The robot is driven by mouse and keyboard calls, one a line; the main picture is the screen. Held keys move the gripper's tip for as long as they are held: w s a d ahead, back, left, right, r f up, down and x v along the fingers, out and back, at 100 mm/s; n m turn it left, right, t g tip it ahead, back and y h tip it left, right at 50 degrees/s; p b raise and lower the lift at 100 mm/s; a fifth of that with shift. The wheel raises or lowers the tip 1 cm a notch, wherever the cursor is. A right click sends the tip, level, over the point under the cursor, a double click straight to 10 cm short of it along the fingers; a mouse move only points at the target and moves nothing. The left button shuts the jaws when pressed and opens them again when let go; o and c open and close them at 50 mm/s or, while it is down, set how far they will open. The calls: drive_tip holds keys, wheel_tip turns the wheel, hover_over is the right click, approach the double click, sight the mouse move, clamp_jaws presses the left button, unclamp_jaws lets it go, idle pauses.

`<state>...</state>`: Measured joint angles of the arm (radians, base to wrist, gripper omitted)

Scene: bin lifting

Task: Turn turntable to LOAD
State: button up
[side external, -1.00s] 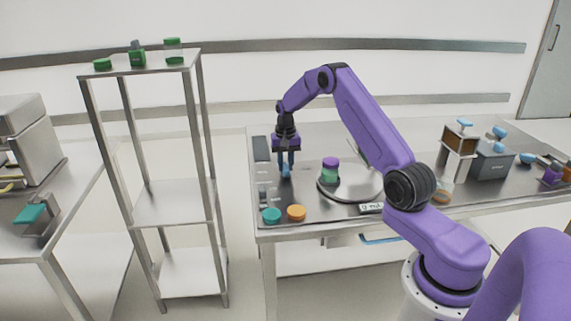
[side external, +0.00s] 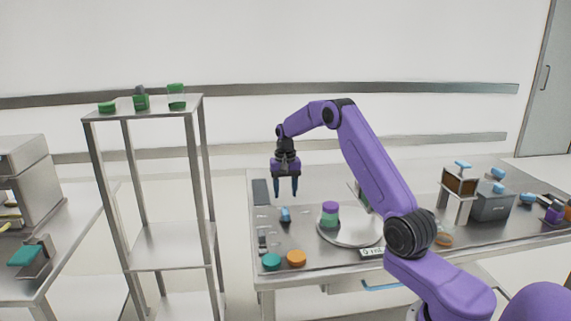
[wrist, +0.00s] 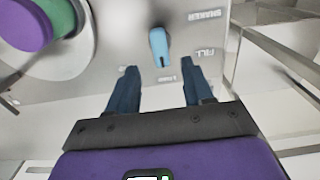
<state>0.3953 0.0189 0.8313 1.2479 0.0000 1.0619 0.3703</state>
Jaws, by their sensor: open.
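The round turntable (side external: 352,234) lies flat on the steel table. A green jar with a purple lid (side external: 330,214) stands on it; the lid also shows in the wrist view (wrist: 25,22). A blue knob (side external: 285,214) sits on the table left of the turntable. In the wrist view the knob (wrist: 158,45) lies nearly in line with the picture's vertical, its lower end toward a small label I cannot read surely. My gripper (side external: 286,192) is open and empty above the knob, apart from it. Its two fingers (wrist: 159,75) point down, spread either side of the knob's line.
Upside-down labels SHAKER (wrist: 196,16) and FILL (wrist: 206,53) flank the knob. Teal (side external: 271,262) and orange (side external: 296,257) lids lie near the table's front edge. A small display (side external: 372,252) stands before the turntable. A tall shelf (side external: 168,238) stands left of the table.

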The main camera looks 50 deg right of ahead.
wheel_tip(320, 180, up, 11)
drive_tip(key=shift+f, duration=0.2)
idle(0.5)
drive_tip(key=s+a+r+n, duration=0.1)
drive_tip(key=s+a+n, duration=0.45)
drive_tip(key=a, duration=0.75)
drive_tip(key=s+a+r+n, duration=0.1)
drive_tip(key=s+a+n, duration=0.45)
drive_tip(key=a, duration=0.85)
drive_tip(key=s+a+f+n, duration=0.1)
drive_tip(key=s+a+n, duration=0.15)
drive_tip(key=s, duration=0.45)
drive_tip(key=s+a+n, duration=0.2)
drive_tip(key=s+a, duration=0.1)
drive_tip(key=s, duration=0.4)
drive_tip(key=s+d+f+n, duration=0.1)
drive_tip(key=s+n, duration=0.2)
drive_tip(key=s, duration=0.4)
drive_tip(key=s+d+f+n, duration=0.1)
drive_tip(key=s+f+n, duration=0.1)
drive_tip(key=s, duration=0.6)
drive_tip(key=shift+d+f+n, duration=0.25)
drive_tip(key=shift+d+n, duration=0.1)
drive_tip(key=shift+n, duration=0.2)
